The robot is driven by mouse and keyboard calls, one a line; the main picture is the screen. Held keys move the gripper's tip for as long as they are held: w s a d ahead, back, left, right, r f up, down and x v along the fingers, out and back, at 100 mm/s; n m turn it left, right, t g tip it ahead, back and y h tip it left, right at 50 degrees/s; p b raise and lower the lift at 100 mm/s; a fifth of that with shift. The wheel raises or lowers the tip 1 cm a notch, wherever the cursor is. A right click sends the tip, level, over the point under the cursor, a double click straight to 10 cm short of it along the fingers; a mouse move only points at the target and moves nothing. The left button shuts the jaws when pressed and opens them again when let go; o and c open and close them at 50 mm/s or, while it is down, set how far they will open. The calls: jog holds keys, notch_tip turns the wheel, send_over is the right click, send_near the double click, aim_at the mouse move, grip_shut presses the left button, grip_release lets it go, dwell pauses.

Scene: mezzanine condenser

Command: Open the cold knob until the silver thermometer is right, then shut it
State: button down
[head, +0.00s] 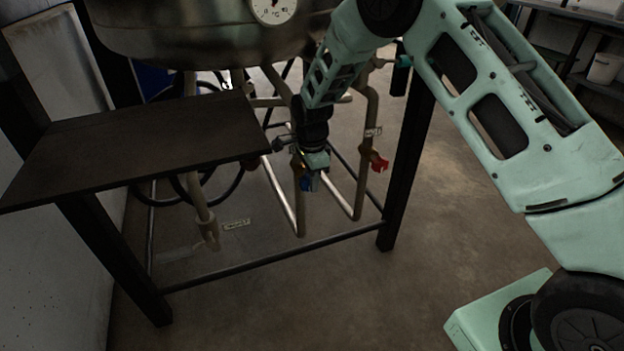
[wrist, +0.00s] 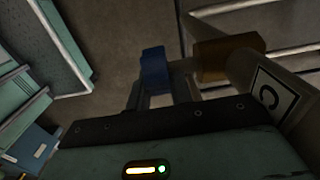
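The cold knob (head: 308,184) is blue and sits on a brass valve on a pale pipe below the vessel. In the wrist view the blue knob (wrist: 153,68) is at the fingertips, left of the brass valve body (wrist: 228,58); a "C" tag (wrist: 272,100) is on the pipe. My gripper (head: 312,165) points down at the knob, with its two fingers (wrist: 160,92) apart around it. Whether they press on it is unclear. A white thermometer dial (head: 272,8) is on the silver vessel, cut off at the top; its reading is too small to tell.
A red knob (head: 380,163) is on another pipe to the right. A dark shelf (head: 140,140) stands out at left. A black frame leg (head: 405,160) and a low crossbar (head: 270,260) surround the pipes. The floor in front is clear.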

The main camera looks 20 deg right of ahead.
aim_at(304, 177)
jog(key=shift+a+r+h+p, duration=0.15)
jog(key=shift+h+p, duration=0.55)
jog(key=shift+p, duration=0.2)
jog(key=shift+h+p, duration=0.45)
jog(key=shift+h, duration=0.35)
jog(key=c, duration=1.2)
grip_release()
jog(key=shift+c, duration=0.2)
jog(key=p+v, duration=0.1)
jog(key=v, duration=0.6)
jog(key=shift+a+r, duration=0.1)
jog(key=shift+r, duration=0.1)
